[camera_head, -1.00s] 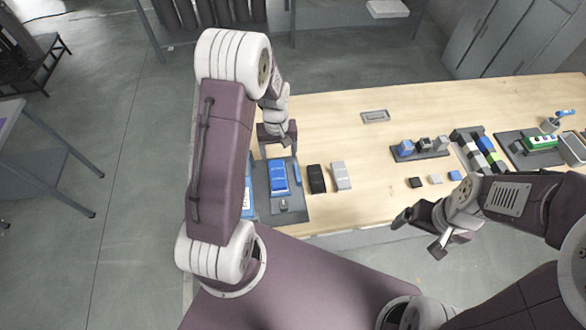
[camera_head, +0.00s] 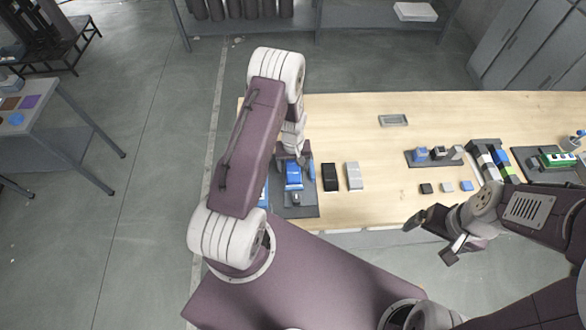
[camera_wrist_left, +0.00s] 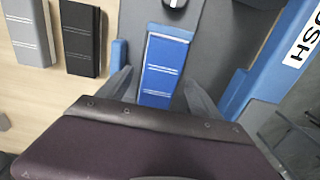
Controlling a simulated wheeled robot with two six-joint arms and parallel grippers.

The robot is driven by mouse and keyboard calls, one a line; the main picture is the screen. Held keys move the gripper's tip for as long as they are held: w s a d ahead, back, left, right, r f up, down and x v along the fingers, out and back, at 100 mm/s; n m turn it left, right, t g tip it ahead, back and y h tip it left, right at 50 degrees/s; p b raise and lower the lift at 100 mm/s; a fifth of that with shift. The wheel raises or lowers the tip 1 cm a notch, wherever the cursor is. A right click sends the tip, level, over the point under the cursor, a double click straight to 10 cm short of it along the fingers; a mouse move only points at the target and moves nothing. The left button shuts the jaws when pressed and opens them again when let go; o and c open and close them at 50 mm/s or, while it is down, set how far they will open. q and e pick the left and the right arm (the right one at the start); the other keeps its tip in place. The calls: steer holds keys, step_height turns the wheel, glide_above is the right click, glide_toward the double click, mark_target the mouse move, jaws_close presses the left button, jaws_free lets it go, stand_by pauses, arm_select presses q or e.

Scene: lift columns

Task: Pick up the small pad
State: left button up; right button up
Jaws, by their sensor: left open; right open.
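A blue pad (camera_head: 293,181) with pale stripes lies on a dark grey tray (camera_head: 308,211) near the table's front left. In the left wrist view the blue pad (camera_wrist_left: 163,68) lies between the two fingers of my left gripper (camera_wrist_left: 158,80), which is open around it; whether the fingers touch it is unclear. In the head view my left gripper (camera_head: 294,162) is over the pad's far end, partly hidden by my arm. Small black (camera_head: 426,188), grey (camera_head: 447,187) and blue (camera_head: 466,186) squares lie further right. My right gripper (camera_head: 433,234) is open and empty off the table's front edge.
A black block (camera_head: 330,177) and a grey block (camera_head: 354,176) stand right of the tray. Further right are trays with small blocks (camera_head: 434,158).

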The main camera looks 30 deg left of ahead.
mark_target(296, 169)
arm_select(q)
steer(key=shift+w, duration=0.1)
steer(key=shift+c, duration=0.3)
jaws_close()
steer(key=shift+r, duration=0.1)
steer(key=shift+w+a+r+b, duration=0.1)
steer(key=shift+r+b, duration=0.2)
steer(key=r, duration=0.2)
steer(key=d+r+b, duration=0.1)
steer(key=shift+d+r+b, duration=0.15)
steer(key=shift+r+b, duration=0.15)
steer(key=shift+r, duration=0.05)
steer(key=d+r+b, duration=0.2)
steer(key=d+r, duration=0.4)
steer(key=d, duration=0.4)
steer(key=shift+d+r, duration=0.3)
steer(key=shift+r, duration=0.05)
